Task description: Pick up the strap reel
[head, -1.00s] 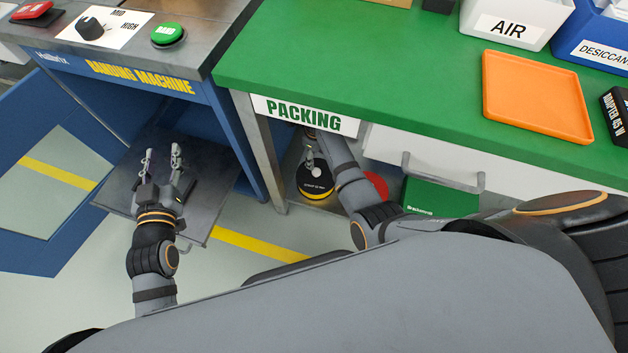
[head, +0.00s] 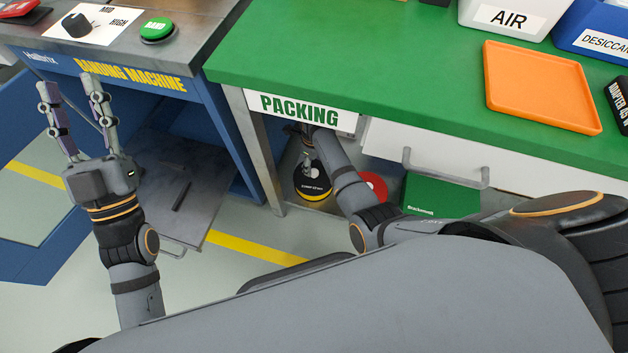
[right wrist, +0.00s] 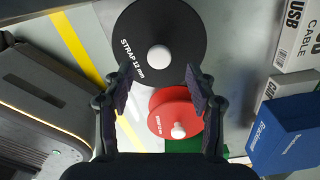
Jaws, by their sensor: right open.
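The strap reel is a black disc labelled "STRAP 12 mm" with a pale central knob; in the right wrist view the reel (right wrist: 160,42) lies just beyond the fingertips. In the head view the reel (head: 313,187) shows under the packing bench, with a yellow lower edge, partly covered by my right gripper. My right gripper (right wrist: 160,75) is open and empty, its fingers apart on either side of the reel's near edge. My left gripper (head: 67,80) is open and empty, raised in front of the banding machine.
A red reel (right wrist: 176,115) sits beside the black one, nearer my right gripper. A blue box (right wrist: 288,132) and cable boxes (right wrist: 300,38) stand to the right. A green box (head: 440,195) is under the bench. The bench top (head: 330,50) and white drawer (head: 450,150) overhang the area.

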